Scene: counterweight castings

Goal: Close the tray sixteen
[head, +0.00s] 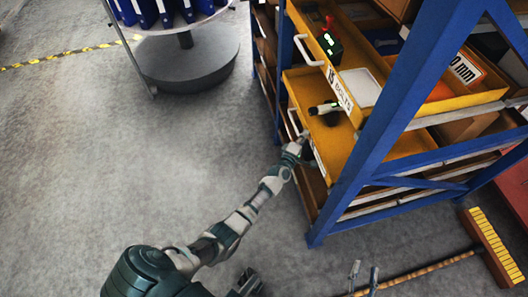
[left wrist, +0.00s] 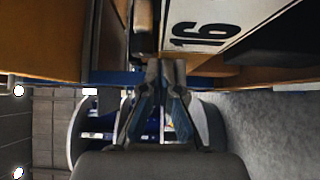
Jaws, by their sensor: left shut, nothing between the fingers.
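Tray sixteen (head: 336,146) is the lower yellow tray in the blue rack in the head view. It stands pulled out, with a pale handle (head: 293,122) on its front. A dark and white item (head: 325,108) lies in it. In the left wrist view, its white label reads 16 (left wrist: 205,28). My left gripper (head: 303,138) is at the tray's front, beside the handle; contact is unclear. Its fingertips (left wrist: 166,68) are together and empty. My right gripper (head: 364,274) shows only its fingertips, apart, at the bottom edge.
An upper yellow tray labelled BOLTS (head: 359,88) also sticks out, above tray sixteen. A blue rack post (head: 385,125) stands to the right. A broom (head: 492,246) lies at the lower right. A round stand (head: 188,58) is at the back left. The floor between is clear.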

